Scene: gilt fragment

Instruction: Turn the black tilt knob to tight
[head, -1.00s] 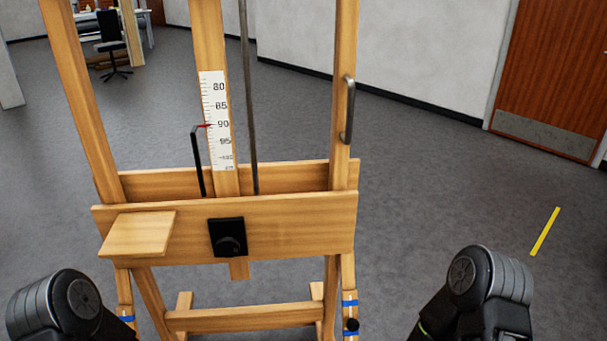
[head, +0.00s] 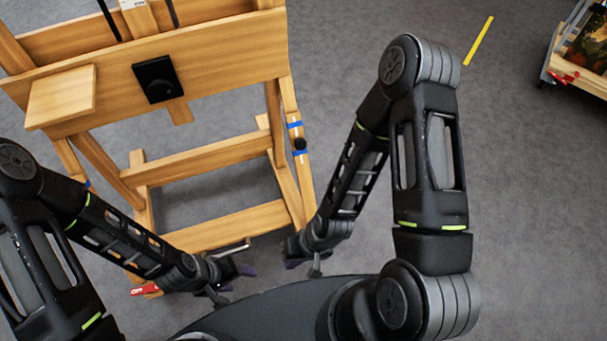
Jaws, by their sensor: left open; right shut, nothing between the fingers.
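A small round black knob (head: 300,143) sits on the easel's right leg between two bands of blue tape. I cannot read a tight or loose mark at either knob. My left gripper (head: 232,276) is open and empty, low in front of the easel's base. My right gripper (head: 294,263) is shut and empty, below the leg knob and apart from it. The fingers of both are small and partly hidden in this view.
A small wooden shelf (head: 62,96) juts from the easel's front board. A red tag (head: 145,290) shows low by the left forearm. A yellow floor strip (head: 478,40) and a low wooden cart (head: 577,75) are at the upper right.

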